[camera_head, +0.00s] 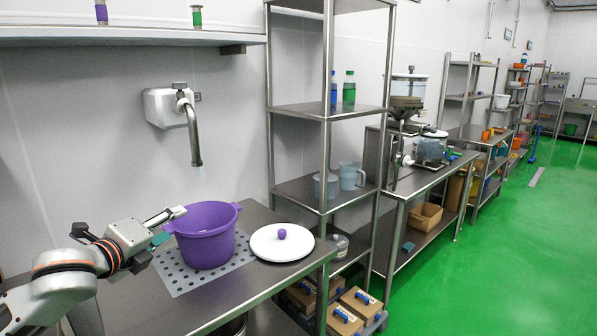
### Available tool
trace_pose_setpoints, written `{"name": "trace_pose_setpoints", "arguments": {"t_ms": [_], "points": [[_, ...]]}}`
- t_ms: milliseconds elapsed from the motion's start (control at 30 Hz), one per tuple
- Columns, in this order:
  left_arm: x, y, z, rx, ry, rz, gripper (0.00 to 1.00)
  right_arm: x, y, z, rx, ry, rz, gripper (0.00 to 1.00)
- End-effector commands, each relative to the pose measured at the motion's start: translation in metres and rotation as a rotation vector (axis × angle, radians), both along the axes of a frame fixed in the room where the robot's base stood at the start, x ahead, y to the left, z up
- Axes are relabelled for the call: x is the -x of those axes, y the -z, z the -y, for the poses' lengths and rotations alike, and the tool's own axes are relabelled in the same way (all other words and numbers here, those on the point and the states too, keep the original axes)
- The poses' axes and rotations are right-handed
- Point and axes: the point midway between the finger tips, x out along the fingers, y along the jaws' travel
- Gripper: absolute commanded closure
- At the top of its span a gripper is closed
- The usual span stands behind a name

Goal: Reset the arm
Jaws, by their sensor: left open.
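My left arm comes in from the left, and its gripper (168,226) is open at the left side of a purple pot (208,247). One finger reaches near the pot's rim and the other, with a teal pad, is lower and nearer. I cannot tell whether either touches the pot. The pot stands upright and uncovered on a perforated grey plate (178,278) on the steel table (146,306). My right gripper is not in view.
A white lid (281,243) with a purple knob lies right of the pot. A wall tap (190,130) hangs above and behind it. A steel shelf rack (327,115) holding bottles and jugs stands to the right.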

Motion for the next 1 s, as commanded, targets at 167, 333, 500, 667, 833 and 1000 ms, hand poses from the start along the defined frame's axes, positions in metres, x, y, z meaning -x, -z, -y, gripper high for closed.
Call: {"name": "trace_pose_setpoints", "arguments": {"t_ms": [167, 333, 500, 667, 833, 1000], "points": [[0.009, 0.063, 0.020, 0.223, -0.015, -0.089, 0.53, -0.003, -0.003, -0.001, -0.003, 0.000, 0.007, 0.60], [0.031, 0.139, 0.042, 0.500, -0.062, -0.203, 0.53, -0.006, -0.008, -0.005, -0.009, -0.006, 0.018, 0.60], [0.074, 0.228, 0.062, 0.837, -0.165, -0.337, 0.53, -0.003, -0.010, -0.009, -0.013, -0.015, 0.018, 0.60], [0.130, 0.306, 0.076, 1.140, -0.306, -0.454, 0.53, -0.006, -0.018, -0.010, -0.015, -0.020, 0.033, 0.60], [0.203, 0.378, 0.085, 1.434, -0.492, -0.550, 0.53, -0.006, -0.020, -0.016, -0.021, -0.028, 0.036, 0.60], [0.268, 0.424, 0.090, 1.646, -0.658, -0.598, 0.53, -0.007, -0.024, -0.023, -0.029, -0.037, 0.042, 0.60]]}}
